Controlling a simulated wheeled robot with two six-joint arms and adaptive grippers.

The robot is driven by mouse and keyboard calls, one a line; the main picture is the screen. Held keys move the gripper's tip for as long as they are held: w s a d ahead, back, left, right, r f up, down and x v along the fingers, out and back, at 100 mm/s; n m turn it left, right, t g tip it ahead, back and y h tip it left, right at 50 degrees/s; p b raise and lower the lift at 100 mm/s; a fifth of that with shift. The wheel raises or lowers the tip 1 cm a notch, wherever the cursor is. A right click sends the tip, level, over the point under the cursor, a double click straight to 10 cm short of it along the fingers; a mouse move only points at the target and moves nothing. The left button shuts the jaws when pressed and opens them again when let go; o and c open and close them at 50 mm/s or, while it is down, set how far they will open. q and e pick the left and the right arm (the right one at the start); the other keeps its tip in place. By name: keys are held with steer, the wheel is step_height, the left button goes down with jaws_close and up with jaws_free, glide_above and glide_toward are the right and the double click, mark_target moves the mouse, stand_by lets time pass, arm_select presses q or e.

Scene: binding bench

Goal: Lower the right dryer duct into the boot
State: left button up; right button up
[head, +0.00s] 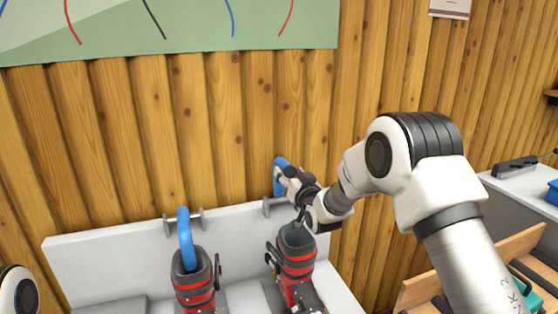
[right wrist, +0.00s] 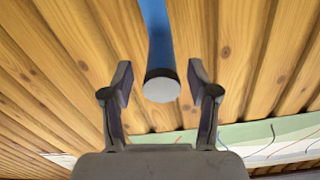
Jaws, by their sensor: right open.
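The right dryer duct (head: 279,178) is a blue curved tube at the bracket on the grey back panel, above and behind the right boot (head: 297,262). That boot is dark with red bands and stands upright, its top free of the duct. My right gripper (head: 284,177) is at the duct, partly covering it. In the right wrist view my right gripper (right wrist: 160,78) is open, with the blue duct (right wrist: 158,40) and its pale round end between the fingers, gaps showing on both sides. My left gripper is out of view.
A second blue duct (head: 185,235) bends down into the left boot (head: 194,282). Brackets (head: 184,219) stick out from the panel (head: 110,262). A plank wall (head: 230,120) is close behind. A grey worktop (head: 525,190) and wooden tray are at the right.

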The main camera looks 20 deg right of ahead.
mark_target(284, 164)
steer(key=shift+w+r+p, duration=0.6)
steer(key=shift+r, duration=0.2)
steer(key=w, duration=0.1)
steer(key=w+f, duration=0.1)
steer(key=w, duration=0.3)
steer(key=shift+a+f+p, duration=0.1)
steer(key=shift+f+p, duration=0.2)
steer(key=shift+p, duration=0.1)
steer(key=shift+s+r, duration=0.35)
steer(key=shift+s, duration=0.05)
steer(key=c, duration=0.6)
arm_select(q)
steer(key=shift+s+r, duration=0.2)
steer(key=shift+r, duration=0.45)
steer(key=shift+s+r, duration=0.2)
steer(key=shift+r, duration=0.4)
arm_select(e)
steer(key=shift+f, duration=0.1)
jaws_close()
